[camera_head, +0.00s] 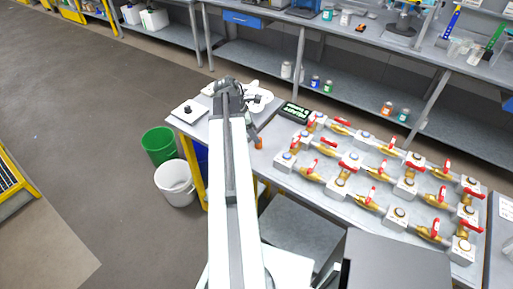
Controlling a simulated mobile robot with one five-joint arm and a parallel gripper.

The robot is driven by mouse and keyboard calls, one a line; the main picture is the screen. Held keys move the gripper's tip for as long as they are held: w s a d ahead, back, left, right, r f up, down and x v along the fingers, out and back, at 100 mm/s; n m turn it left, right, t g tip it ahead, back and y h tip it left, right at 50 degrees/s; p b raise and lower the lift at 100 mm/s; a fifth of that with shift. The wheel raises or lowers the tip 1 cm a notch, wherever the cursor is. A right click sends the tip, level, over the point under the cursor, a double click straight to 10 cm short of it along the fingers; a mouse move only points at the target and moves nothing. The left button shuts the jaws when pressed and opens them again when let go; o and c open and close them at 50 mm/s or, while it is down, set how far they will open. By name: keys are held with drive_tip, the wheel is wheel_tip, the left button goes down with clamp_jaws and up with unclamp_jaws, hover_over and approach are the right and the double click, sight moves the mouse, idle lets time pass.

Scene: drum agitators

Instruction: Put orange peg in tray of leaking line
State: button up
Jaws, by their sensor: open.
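My gripper (253,131) is at the end of my arm, low over the left end of the grey bench (272,152). A small orange piece (258,143) shows at its tip. It may be the orange peg, but I cannot tell whether it stands on the bench or sits between the fingers. The finger gap is too small to see clearly. To the right are several pipe lines with brass valves (367,202), red handles (344,131) and pale boxes with round tops (284,161). I cannot make out a leak or which parts are trays.
A dark display with green text (294,111) stands at the bench's back edge. A white plate with a black knob (187,112) is left of my arm. Green (160,146) and white (176,182) bins stand on the floor. Shelving (350,85) runs behind.

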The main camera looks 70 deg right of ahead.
drive_tip(key=b+x, duration=0.5)
drive_tip(key=shift+a+f, duration=0.15)
drive_tip(key=shift+f, duration=0.05)
drive_tip(key=shift+r, duration=0.15)
drive_tip(key=shift+w, duration=0.1)
clamp_jaws()
drive_tip(key=shift+r+p, duration=0.1)
drive_tip(key=shift+p, duration=0.2)
